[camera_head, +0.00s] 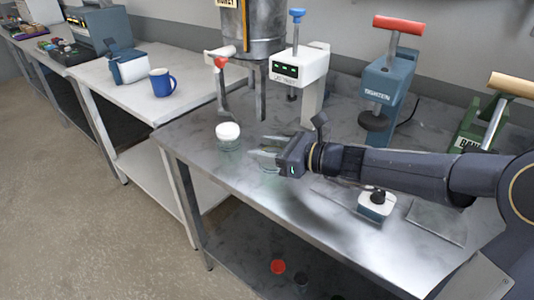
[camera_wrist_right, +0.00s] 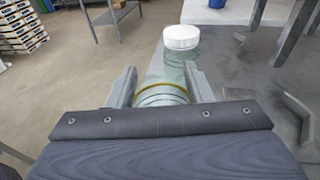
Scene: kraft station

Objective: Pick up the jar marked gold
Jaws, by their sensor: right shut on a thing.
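A clear glass jar with a gold band at its top (camera_wrist_right: 162,92) sits between the two fingers of my right gripper (camera_wrist_right: 162,90) in the wrist view. The fingers are shut on it. In the head view the right gripper (camera_head: 268,153) reaches in from the right, low over the steel table, and mostly hides this jar; a little greenish glass (camera_head: 269,168) shows under the fingers. A second glass jar with a white lid (camera_head: 228,131) stands upright just left of the gripper; it also shows beyond the fingers in the wrist view (camera_wrist_right: 181,38). My left gripper is not in view.
Behind the gripper stand a white press with a blue handle (camera_head: 300,68), a blue press with a red handle (camera_head: 390,75) and a steel tank (camera_head: 262,28) on legs. A small white and blue block with a black knob (camera_head: 376,205) is in front of my arm. A blue mug (camera_head: 162,82) stands left.

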